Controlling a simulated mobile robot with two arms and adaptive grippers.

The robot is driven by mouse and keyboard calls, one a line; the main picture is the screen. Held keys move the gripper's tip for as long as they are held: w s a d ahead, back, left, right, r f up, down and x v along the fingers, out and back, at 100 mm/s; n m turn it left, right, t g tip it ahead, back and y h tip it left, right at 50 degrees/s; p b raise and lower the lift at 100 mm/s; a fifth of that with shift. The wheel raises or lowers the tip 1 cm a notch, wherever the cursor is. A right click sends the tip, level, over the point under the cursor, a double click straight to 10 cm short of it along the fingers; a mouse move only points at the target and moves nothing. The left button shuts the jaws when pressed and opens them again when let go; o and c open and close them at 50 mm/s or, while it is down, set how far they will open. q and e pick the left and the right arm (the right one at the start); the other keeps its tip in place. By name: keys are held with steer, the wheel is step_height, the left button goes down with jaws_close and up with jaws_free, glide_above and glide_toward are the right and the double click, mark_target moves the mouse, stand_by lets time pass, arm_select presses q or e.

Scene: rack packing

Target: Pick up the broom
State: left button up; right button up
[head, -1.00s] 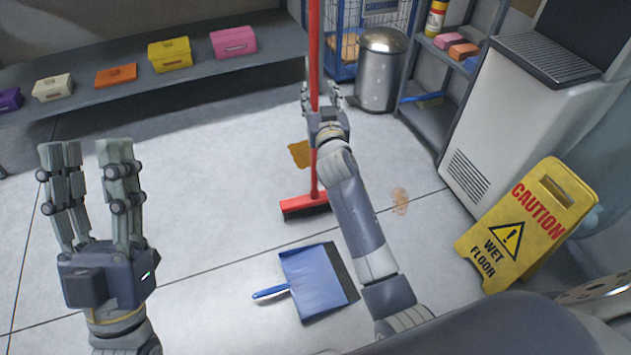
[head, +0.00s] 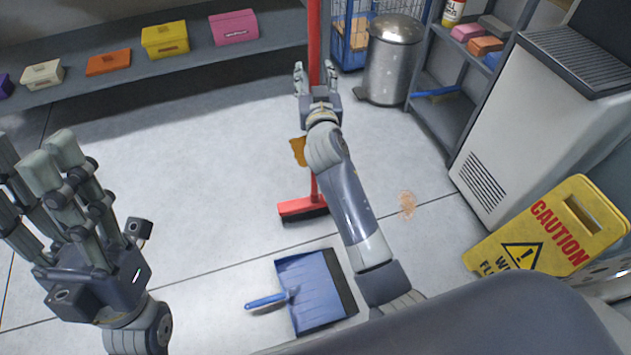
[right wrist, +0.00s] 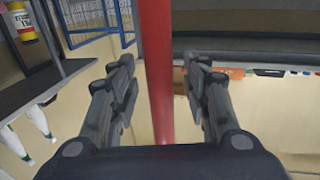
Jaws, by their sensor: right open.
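The broom stands upright, with a red handle (head: 314,35) and a red head (head: 301,208) on the floor. My right gripper (head: 316,72) is open at the handle, with a finger on either side of it. In the right wrist view the red handle (right wrist: 156,60) runs between the two open fingers of the right gripper (right wrist: 158,80), with a gap showing on both sides. My right forearm hides part of the lower handle. My left gripper (head: 42,165) is raised at the left, open and empty, away from the broom.
A blue dustpan (head: 312,292) lies on the floor in front. A yellow caution sign (head: 545,232) stands at right. A metal bin (head: 392,62) and a grey shelf unit (head: 445,120) stand behind. A long shelf (head: 115,80) holds coloured boxes. The floor left of the broom is clear.

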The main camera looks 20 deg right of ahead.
steer(key=shift+s+a+r, duration=0.1)
steer(key=shift+c, duration=0.9)
jaws_close()
steer(key=shift+r, duration=0.1)
